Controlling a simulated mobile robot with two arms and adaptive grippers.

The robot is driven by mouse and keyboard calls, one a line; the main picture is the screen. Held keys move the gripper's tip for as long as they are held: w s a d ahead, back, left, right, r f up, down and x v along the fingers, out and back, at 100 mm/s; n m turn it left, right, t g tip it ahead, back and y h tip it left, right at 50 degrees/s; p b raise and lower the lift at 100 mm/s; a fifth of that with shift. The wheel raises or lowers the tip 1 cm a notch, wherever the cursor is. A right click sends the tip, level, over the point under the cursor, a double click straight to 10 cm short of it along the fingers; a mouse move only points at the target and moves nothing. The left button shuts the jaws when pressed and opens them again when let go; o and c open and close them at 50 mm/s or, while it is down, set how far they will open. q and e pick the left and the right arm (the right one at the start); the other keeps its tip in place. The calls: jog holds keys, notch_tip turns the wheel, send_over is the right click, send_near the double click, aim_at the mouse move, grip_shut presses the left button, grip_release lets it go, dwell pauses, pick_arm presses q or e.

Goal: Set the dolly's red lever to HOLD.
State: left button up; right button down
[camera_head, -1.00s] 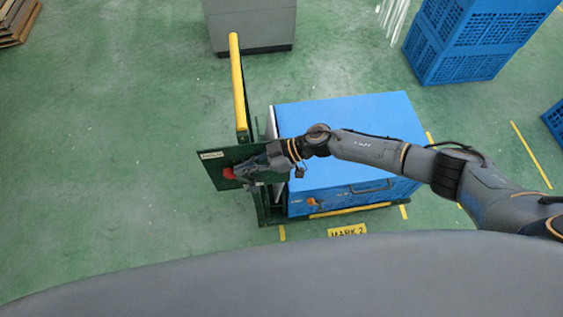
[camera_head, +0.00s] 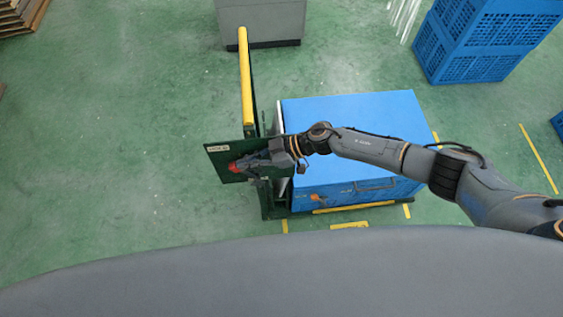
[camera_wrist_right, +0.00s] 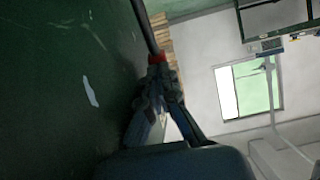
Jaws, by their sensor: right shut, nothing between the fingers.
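The dolly's green plate (camera_head: 214,163) stands at the left end of the dolly, with a small white label (camera_head: 217,148) that seems to read HOLD. The lever's red knob (camera_head: 234,168) is in front of the plate, below and right of that label. My right gripper (camera_head: 243,163) is shut and empty, right beside the knob. In the right wrist view the red knob (camera_wrist_right: 158,58) shows just beyond the fingertips (camera_wrist_right: 156,72), close to the dark green plate (camera_wrist_right: 85,80). Contact cannot be told. Most of the lever is hidden. My left gripper is not in view.
A blue case (camera_head: 350,120) rides on the dolly under my right forearm. A yellow handle bar (camera_head: 245,85) rises behind the plate. A grey cabinet (camera_head: 262,22) and blue crates (camera_head: 480,50) stand at the back. The green floor on the left is clear.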

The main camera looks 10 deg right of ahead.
jog(key=shift+d+r+p, duration=0.1)
jog(key=shift+r+p, duration=0.2)
jog(key=p+v, duration=0.1)
jog(key=v, duration=1.2)
jog(key=shift+r, duration=0.5)
